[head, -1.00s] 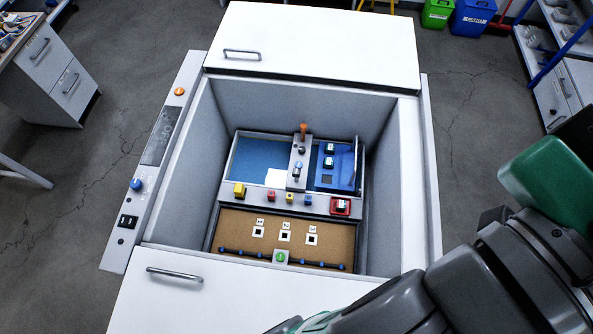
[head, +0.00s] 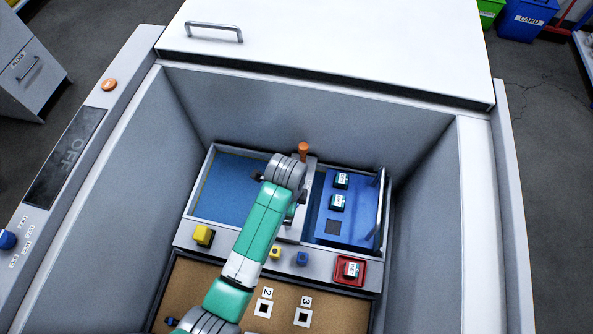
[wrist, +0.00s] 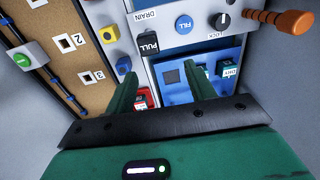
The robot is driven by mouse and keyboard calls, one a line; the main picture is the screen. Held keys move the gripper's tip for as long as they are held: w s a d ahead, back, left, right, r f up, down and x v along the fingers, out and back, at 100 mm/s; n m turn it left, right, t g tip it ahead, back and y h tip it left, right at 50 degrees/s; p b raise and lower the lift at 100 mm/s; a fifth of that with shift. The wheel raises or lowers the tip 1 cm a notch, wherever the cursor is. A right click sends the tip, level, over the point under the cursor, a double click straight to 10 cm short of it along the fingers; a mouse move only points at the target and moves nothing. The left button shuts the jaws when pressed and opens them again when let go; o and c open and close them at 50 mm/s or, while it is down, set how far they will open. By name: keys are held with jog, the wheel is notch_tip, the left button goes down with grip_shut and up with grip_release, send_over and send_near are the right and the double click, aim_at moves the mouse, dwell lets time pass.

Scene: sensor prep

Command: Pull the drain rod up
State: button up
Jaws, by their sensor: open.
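In the wrist view a black block marked PULL (wrist: 148,43) stands beside the word DRAIN on a grey panel; I take it as the drain rod's handle. My gripper (wrist: 161,73) is open and empty, its two green fingers pointing toward the panel. The PULL block lies beyond the fingertips, a little left of the middle of the gap, with no visible contact.
Near the PULL block are a blue FILL button (wrist: 184,23), a black LOCK knob (wrist: 221,21) and an orange handle (wrist: 288,21). A blue bay (head: 343,229) with labelled small blocks lies to the right. High grey walls (head: 300,100) surround the well.

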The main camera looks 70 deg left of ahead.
aim_at(287, 222)
jog(key=shift+s+f+g+h, duration=0.15)
jog(key=shift+s+f, duration=0.15)
jog(key=shift+f, duration=0.35)
jog(key=shift+s+f+g+h, duration=0.15)
jog(key=shift+s+f, duration=0.1)
jog(key=shift+f, duration=0.35)
jog(key=shift+s+d+f, duration=0.2)
jog(key=shift+d, duration=0.05)
notch_tip(287, 222, down, 7)
jog(key=b, duration=0.3)
jog(key=shift+f+b, duration=0.2)
jog(key=shift+b, duration=0.1)
